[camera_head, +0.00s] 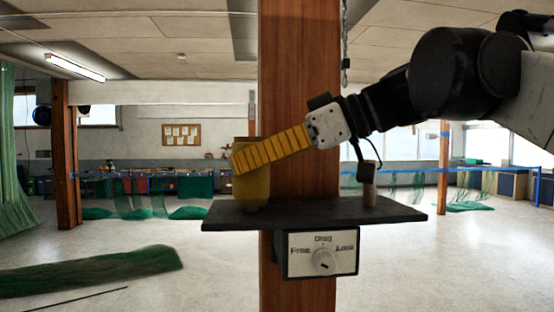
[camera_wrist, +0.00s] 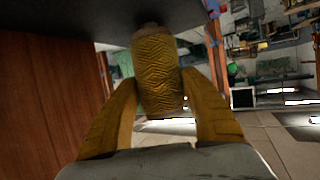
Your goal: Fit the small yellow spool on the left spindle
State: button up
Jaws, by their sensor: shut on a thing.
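The yellow spool (camera_head: 252,187) stands roughly upright over the left end of the dark shelf (camera_head: 320,212). My gripper (camera_head: 240,160) comes in from the upper right, with its ribbed yellow fingers shut around the spool's upper part. In the wrist view, the spool (camera_wrist: 160,75) sits between the two fingers (camera_wrist: 159,82), and its far end meets or nearly meets the shelf (camera_wrist: 115,18). The left spindle is not visible; I cannot tell whether the spool is around it. The spool's lower end appears at the shelf surface in the head view, but contact is not certain.
A wooden peg (camera_head: 369,188) stands at the shelf's right, with a dark piece beside its top. A dial box (camera_head: 320,255) hangs under the shelf. A wooden post (camera_head: 298,90) rises behind. Green netting (camera_head: 90,270) lies on the floor at left.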

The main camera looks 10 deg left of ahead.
jog(key=shift+f, duration=0.5)
jog(key=o, duration=1.3)
jog(key=v, duration=1.2)
